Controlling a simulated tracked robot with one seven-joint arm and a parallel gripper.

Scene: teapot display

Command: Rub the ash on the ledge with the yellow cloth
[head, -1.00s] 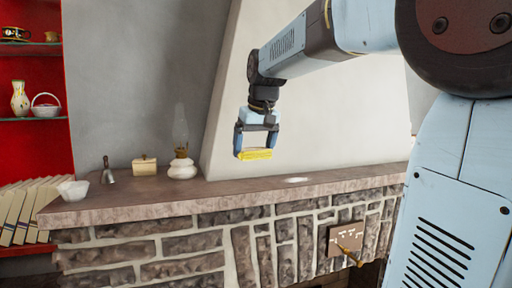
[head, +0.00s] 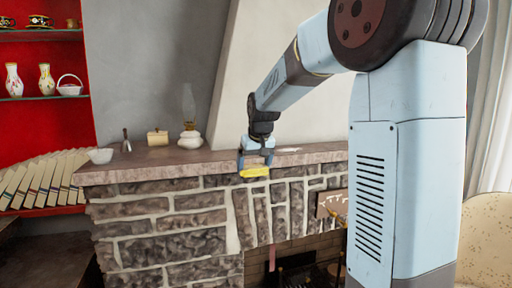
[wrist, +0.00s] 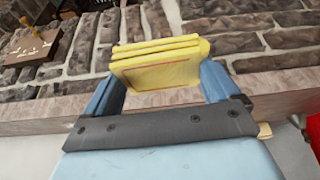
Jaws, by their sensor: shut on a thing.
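The yellow cloth (head: 254,172) is a folded pad between the fingers of my gripper (head: 255,165). In the wrist view the cloth (wrist: 158,62) fills the gap between the blue fingers. My gripper is shut on it, fingers pointing down. In the head view the cloth overlaps the front face of the stone ledge (head: 150,171); I cannot tell whether it touches. The ash (head: 289,150) is a small pale patch on the ledge top, right of my gripper. It is not seen in the wrist view.
On the ledge's left part stand a white bowl (head: 100,155), a bell (head: 126,141), a small yellowish box (head: 157,137) and an oil lamp (head: 190,130). A plaque (head: 328,204) with a brass piece hangs on the stonework below. The ledge top between lamp and ash is clear.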

